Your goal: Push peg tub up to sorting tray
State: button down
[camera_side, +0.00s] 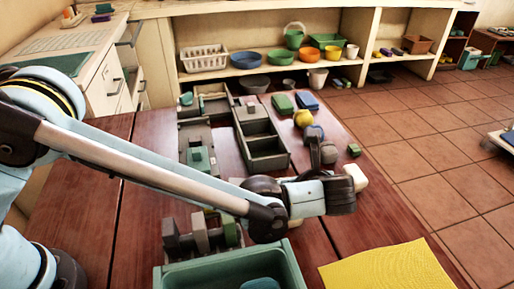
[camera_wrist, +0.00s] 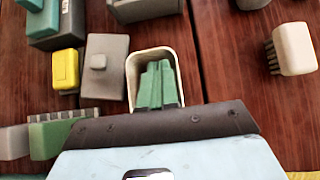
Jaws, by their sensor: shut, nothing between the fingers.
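My gripper is shut and holds nothing. In the side view the arm mostly covers the tub, with only a pale bit (camera_side: 295,223) showing. The sorting tray (camera_side: 268,163) is grey with compartments. Its near end (camera_wrist: 146,10) shows at the wrist view's top, with a strip of bare table between it and the tub.
A grey lidded block (camera_wrist: 105,72) and a yellow block (camera_wrist: 65,69) stand close left of the tub. A cream brush (camera_wrist: 292,48) lies to the right, with bare wood between. A green basin (camera_side: 230,268) and yellow cloth (camera_side: 385,268) are at the front.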

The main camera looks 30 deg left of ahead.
jog(key=shift+w+a, duration=0.45)
jog(key=w+a, duration=0.5)
dwell(0.4)
